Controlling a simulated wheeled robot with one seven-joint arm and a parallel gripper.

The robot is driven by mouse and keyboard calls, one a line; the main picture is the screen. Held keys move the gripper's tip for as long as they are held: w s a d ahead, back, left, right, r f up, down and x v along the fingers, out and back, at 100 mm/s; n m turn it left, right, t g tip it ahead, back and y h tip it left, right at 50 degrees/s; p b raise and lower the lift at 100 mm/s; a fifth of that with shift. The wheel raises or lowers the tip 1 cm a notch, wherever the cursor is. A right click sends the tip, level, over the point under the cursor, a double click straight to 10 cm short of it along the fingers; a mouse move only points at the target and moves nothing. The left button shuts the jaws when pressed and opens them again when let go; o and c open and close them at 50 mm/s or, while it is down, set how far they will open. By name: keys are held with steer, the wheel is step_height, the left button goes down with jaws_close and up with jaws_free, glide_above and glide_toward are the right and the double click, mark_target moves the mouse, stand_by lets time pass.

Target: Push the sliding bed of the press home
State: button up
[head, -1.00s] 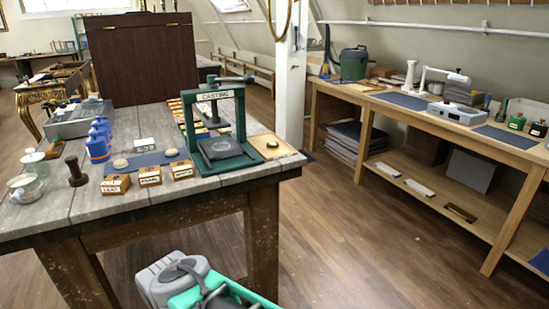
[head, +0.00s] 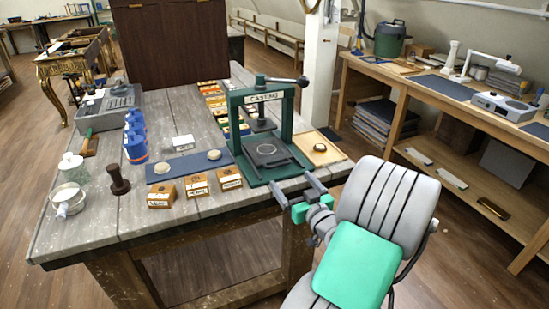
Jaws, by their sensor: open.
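The green press (head: 236,118), labelled CASTING, stands at the right front of the worktable, its black-knobbed lever pointing right. Its sliding bed (head: 282,161) is a dark flat plate with a rounded pattern, low between the uprights and extending toward the table's front edge. I cannot tell how far out the bed is. My gripper (head: 293,180) is open and empty, its two grey fingers pointing at the front of the press base from the near side. The fingertips are close to the base's front edge; whether they touch it is unclear.
Small labelled wooden blocks (head: 196,186) sit left of the press, with a blue mat (head: 187,169) behind them. A wooden tray (head: 330,157) with a round piece lies right of the press. A white post (head: 318,80) stands behind. Floor between the worktable and right bench is open.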

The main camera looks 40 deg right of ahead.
mark_target(281, 165)
steer(key=p+x, duration=0.2)
steer(key=x, duration=0.5)
steer(key=shift+d, duration=0.2)
steer(key=shift+r, duration=0.1)
steer(key=c, duration=1.8)
steer(key=x, duration=0.4)
steer(key=shift+b, duration=0.3)
steer(key=shift+r, duration=0.15)
